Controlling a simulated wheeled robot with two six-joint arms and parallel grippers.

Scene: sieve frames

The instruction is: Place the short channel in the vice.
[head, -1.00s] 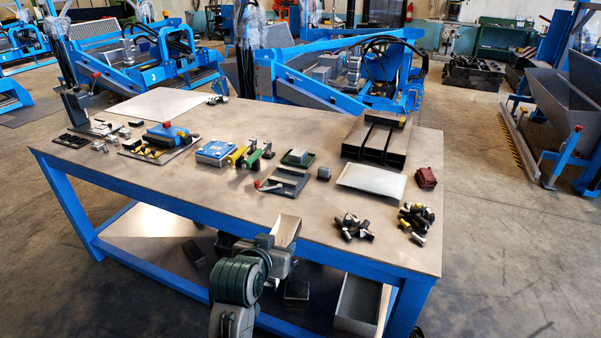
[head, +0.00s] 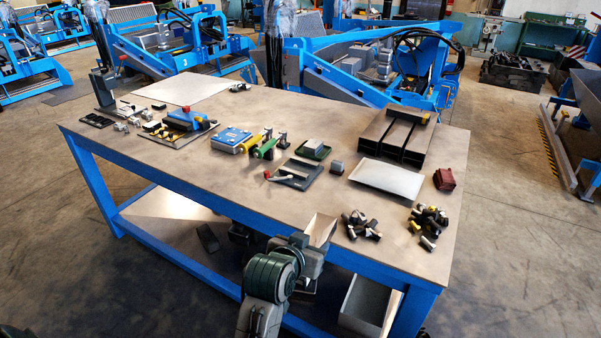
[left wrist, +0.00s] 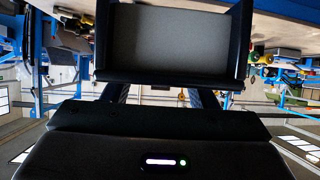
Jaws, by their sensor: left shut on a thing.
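My left gripper (head: 306,252) is shut on the short channel (head: 320,229), a grey U-shaped piece in front of the table's front edge. In the left wrist view the channel (left wrist: 180,42) fills the upper middle, its flat floor between two dark side walls; the gripper's fingertips are largely hidden behind it. A low dark fixture with a red-knobbed lever (head: 294,174) lies on the table beyond the channel, apart from it; it looks like the vice, but its jaws are too small to make out. My right gripper is not in view.
The blue-framed table (head: 240,205) has bare top near its front edge. A pale tray (head: 388,180), a dark red block (head: 450,179) and loose dark pieces (head: 360,226) lie to the right. Long dark channels (head: 386,135) lie behind. A blue box (head: 231,139) stands left of the fixture.

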